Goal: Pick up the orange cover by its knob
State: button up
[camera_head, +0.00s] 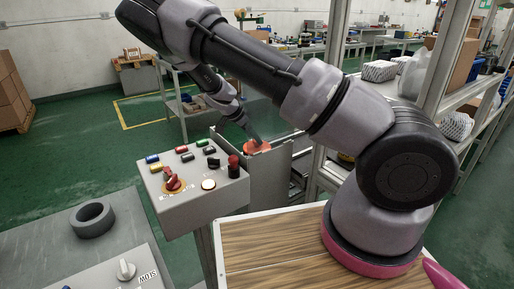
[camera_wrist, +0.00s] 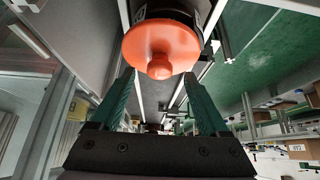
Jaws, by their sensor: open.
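The orange cover (camera_wrist: 161,42) is a round disc with a small knob (camera_wrist: 159,67) at its middle, seen near the top of the wrist view. It sits against a dark round body, partly hidden behind it. My gripper (camera_wrist: 160,77) is open, with one green finger on each side of the picture. The knob lines up with the gap between the fingertips; I cannot tell how deep it is between them. Nothing is held. In the head view the orange cover (camera_head: 257,147) shows small behind the control box, with my gripper (camera_head: 255,138) right at it.
A grey control box (camera_head: 190,205) with coloured buttons stands just in front and left of the cover. A grey metal panel (camera_head: 270,178) rises beside it. A wooden-topped table (camera_head: 275,250) is nearer, and a shelf frame stands at right.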

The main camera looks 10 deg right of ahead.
jog(key=shift+x, duration=1.25)
grip_shut()
jog(key=shift+r, duration=0.2)
